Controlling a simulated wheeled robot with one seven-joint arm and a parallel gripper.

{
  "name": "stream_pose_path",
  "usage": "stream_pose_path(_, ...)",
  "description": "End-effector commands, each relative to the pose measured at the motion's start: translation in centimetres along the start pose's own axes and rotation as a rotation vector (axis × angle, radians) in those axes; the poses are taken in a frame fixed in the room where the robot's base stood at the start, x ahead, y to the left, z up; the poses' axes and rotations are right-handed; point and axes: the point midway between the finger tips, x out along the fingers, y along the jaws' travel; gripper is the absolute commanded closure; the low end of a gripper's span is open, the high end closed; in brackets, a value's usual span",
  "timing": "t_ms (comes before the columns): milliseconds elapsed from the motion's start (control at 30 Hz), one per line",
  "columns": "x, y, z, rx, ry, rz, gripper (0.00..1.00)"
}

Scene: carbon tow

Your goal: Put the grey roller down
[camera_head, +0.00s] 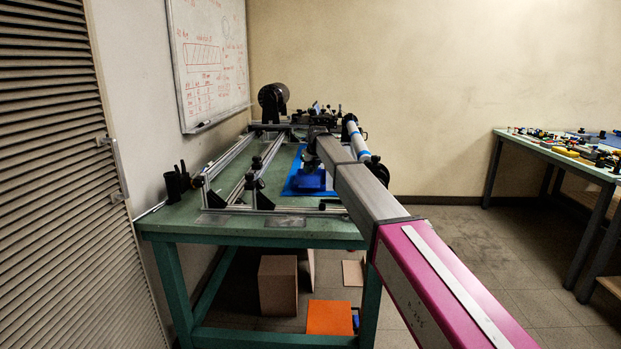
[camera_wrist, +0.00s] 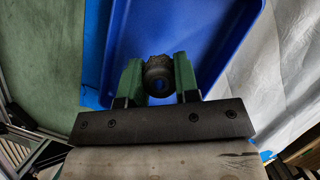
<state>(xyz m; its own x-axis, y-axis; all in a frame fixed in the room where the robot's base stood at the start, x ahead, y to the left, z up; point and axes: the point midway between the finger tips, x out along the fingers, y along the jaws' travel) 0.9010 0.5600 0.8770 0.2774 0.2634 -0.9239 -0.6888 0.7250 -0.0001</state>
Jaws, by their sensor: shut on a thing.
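My gripper (camera_wrist: 159,70) shows in the wrist view with its green fingers on either side of a dark grey, round, ribbed piece (camera_wrist: 158,66), which appears to be the grey roller. The fingers are shut on it. One end faces the camera, with a round hole that shows blue; the rest of its length is hidden. The piece is over a blue tray (camera_wrist: 215,32); I cannot tell whether it touches the tray floor. In the head view my arm reaches over the green table (camera_head: 230,226) to the blue tray (camera_head: 311,181), and the roller is too small to make out.
Metal rails with dark clamps (camera_head: 253,190) run along the table left of the tray. A dark spool (camera_head: 273,100) stands at the far end. A black cup (camera_head: 173,184) stands at the left edge. A cluttered second table (camera_head: 560,150) is at the right.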

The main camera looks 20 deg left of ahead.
Motion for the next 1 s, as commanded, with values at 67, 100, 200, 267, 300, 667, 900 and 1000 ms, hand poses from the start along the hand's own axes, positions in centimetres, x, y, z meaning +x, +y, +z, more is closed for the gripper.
stream_pose_path(67,0.5,-0.1,0.1,0.000,0.000,0.000,0.97)
stream_pose_path(100,0.7,-0.1,0.0,0.000,0.001,0.000,0.97)
stream_pose_path(200,1.7,-0.1,-0.6,0.000,0.000,0.000,0.97)
stream_pose_path(267,2.5,-0.1,-0.9,0.000,0.000,0.000,0.97)
stream_pose_path(300,3.1,-0.1,-1.1,0.000,0.001,0.000,0.97)
stream_pose_path(667,3.9,-0.1,-1.4,0.000,0.000,0.000,0.97)
stream_pose_path(900,4.1,-0.1,-1.5,0.000,-0.001,0.000,0.45)
stream_pose_path(1000,4.1,-0.1,-1.5,0.000,-0.001,0.000,0.45)
